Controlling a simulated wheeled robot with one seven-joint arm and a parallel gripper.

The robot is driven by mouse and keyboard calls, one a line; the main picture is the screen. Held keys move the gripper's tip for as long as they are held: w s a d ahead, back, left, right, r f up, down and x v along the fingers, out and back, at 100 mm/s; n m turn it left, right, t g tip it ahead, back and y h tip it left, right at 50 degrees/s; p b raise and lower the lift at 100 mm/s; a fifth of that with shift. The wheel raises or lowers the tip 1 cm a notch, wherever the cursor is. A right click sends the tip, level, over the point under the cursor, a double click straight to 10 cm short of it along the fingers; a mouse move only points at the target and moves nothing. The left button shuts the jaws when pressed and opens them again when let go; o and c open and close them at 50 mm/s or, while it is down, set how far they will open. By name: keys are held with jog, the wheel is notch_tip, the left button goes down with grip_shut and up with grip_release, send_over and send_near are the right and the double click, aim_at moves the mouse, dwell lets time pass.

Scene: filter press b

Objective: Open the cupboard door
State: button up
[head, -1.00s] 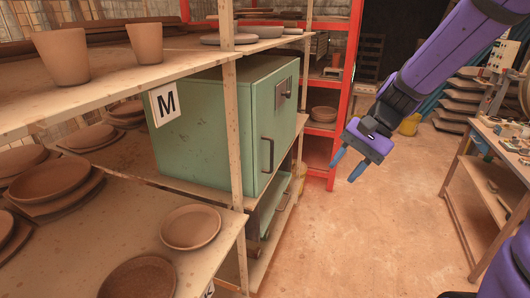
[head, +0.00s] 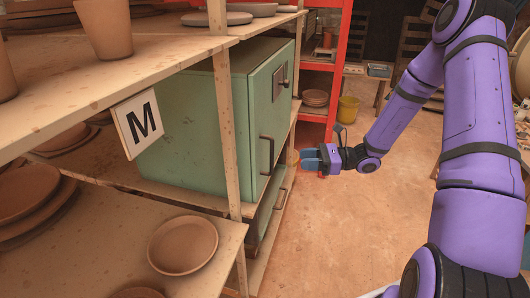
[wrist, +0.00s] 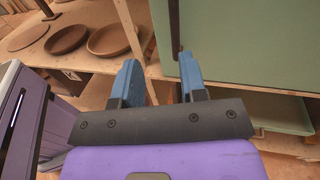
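The green cupboard (head: 190,125) stands on a wooden shelf, its door (head: 272,110) shut and facing right. A dark vertical bar handle (head: 267,155) is on the door. My gripper (head: 304,159) is just right of the handle in the head view, apart from it, with blue fingers pointing at the door. In the wrist view my gripper (wrist: 158,66) is open, with nothing between the fingers. The dark handle (wrist: 174,32) shows beyond the tips, nearer the right finger. The green door (wrist: 245,45) fills the upper right there.
A wooden post (head: 222,110) and a board marked M (head: 137,123) stand in front of the cupboard's left side. Clay dishes (head: 183,244) sit on the shelves. A second green unit (head: 268,215) is below. A red rack (head: 325,70) stands behind. The floor (head: 345,235) is clear.

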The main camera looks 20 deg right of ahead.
jog(key=w+f+m+t, duration=0.1)
send_over(271, 173)
jog(key=shift+w+d, duration=0.15)
jog(key=shift+w, duration=0.15)
dwell(0.5)
grip_shut()
